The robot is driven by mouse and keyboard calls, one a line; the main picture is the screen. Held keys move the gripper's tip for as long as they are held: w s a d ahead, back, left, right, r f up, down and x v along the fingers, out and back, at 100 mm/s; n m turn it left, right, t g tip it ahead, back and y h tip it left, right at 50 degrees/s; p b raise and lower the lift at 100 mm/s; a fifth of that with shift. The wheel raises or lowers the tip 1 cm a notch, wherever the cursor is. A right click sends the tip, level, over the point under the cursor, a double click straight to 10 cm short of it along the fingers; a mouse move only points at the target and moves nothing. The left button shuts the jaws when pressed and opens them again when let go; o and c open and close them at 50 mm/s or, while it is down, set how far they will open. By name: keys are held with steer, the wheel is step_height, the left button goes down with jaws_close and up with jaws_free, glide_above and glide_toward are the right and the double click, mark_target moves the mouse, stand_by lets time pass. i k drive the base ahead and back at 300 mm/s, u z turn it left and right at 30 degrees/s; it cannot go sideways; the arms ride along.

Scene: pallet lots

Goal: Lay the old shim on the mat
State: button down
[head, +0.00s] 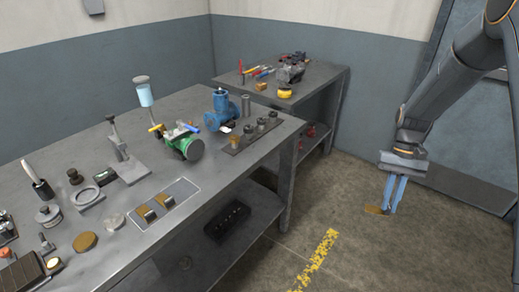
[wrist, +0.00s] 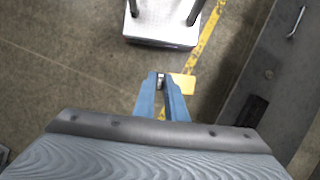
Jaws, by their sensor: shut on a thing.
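My gripper (head: 391,208) hangs at the right of the head view, over open floor and well away from the bench. Its blue fingers are shut on a thin yellow-brown piece, likely the old shim (head: 374,210). In the wrist view the shim (wrist: 185,84) sticks out to the right of the fingertips (wrist: 160,78); its gripped end is hidden. A flat grey rectangle with a pale outline, likely the mat (head: 181,191), lies near the bench's front edge. Two small brown-and-metal pieces (head: 153,208) rest on it.
The long bench (head: 110,205) carries a green pump (head: 185,147), a blue valve body (head: 221,112), a stand and several small parts around the mat. A second table (head: 318,82) with tools stands behind. A yellow floor line (head: 318,258) runs between bench and gripper.

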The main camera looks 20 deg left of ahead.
mark_target(168, 202)
steer(key=z, duration=0.85)
steer(key=k, duration=1)
steer(key=u, duration=1.5)
